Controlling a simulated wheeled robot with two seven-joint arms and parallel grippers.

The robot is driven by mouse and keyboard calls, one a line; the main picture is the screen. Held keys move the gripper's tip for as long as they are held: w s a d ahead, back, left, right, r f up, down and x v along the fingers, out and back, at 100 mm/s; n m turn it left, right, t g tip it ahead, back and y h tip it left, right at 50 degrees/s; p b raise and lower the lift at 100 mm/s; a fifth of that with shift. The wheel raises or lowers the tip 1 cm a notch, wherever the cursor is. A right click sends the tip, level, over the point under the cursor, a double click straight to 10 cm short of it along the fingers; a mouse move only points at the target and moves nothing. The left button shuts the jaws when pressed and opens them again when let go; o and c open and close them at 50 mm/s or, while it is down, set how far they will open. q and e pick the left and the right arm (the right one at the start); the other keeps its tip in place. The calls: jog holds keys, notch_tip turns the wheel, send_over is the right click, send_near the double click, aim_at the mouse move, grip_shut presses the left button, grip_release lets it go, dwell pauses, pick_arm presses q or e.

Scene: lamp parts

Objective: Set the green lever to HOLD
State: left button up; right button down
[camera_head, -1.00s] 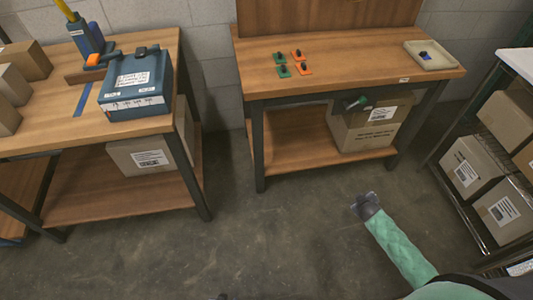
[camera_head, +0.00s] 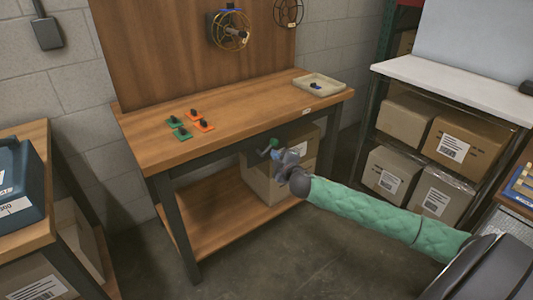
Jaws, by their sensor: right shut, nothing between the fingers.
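The green lever (camera_head: 273,143) sticks out under the front edge of the wooden workbench (camera_head: 150,146), towards its right half. Its green knob shows, with a thin dark part below it. My right gripper (camera_head: 279,154) is shut and empty, with its tips right beside the knob. I cannot tell whether they touch it. The gripper hides part of the space around the lever, and no HOLD mark is readable. My left gripper is out of view.
Orange and green pieces (camera_head: 190,123) lie on the bench top, with a beige tray (camera_head: 320,84) at its right end. A cardboard box (camera_head: 265,178) stands on the shelf below the lever. Shelving with boxes (camera_head: 457,142) stands to the right.

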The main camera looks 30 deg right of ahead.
aim_at(272, 145)
jog(key=shift+w, duration=0.15)
jog(key=w, duration=0.3)
jog(key=w+d, duration=0.1)
jog(key=w, duration=0.2)
jog(key=w+f, duration=0.1)
jog(key=w, duration=0.2)
jog(key=shift+d, duration=0.2)
jog(key=shift+w+d+f, duration=0.2)
jog(key=shift+d+f, duration=0.15)
jog(key=shift+d, duration=0.3)
jog(key=shift+w+d+f, duration=0.15)
jog(key=shift+d+f, duration=0.15)
jog(key=shift+d, duration=0.3)
jog(key=shift+w+d+f, duration=0.1)
jog(key=shift+d+f, duration=0.25)
jog(key=shift+d, duration=0.2)
